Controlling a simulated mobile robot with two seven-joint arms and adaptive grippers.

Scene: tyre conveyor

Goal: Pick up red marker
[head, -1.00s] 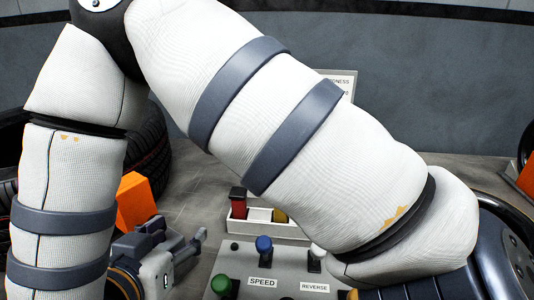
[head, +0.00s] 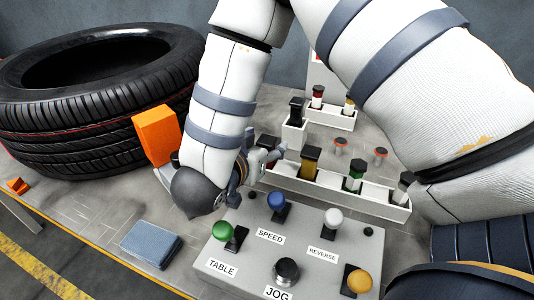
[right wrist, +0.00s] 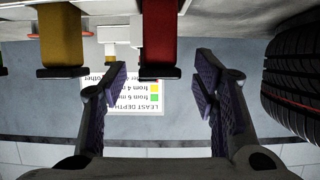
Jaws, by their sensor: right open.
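The red marker (right wrist: 158,38) has a dark cap and shows in the right wrist view, between the lines of my right gripper's fingers (right wrist: 162,82). In that view it hangs from the top with its cap downward. The yellow marker (right wrist: 61,40) is to its left. In the head view my right gripper (head: 264,160) is at the left end of the front marker tray (head: 330,189), where a dark cap (head: 268,142) shows right by the fingers. The fingers are apart, with no contact visible. My left gripper is out of view.
The tray also holds a yellow marker (head: 311,163) and a green marker (head: 355,176). A control panel (head: 248,262) with knobs stands in front. A tyre (head: 100,130), an orange block (head: 155,135) and a blue-grey pad (head: 150,244) are at the left. A smaller rear tray (head: 332,118) holds more markers.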

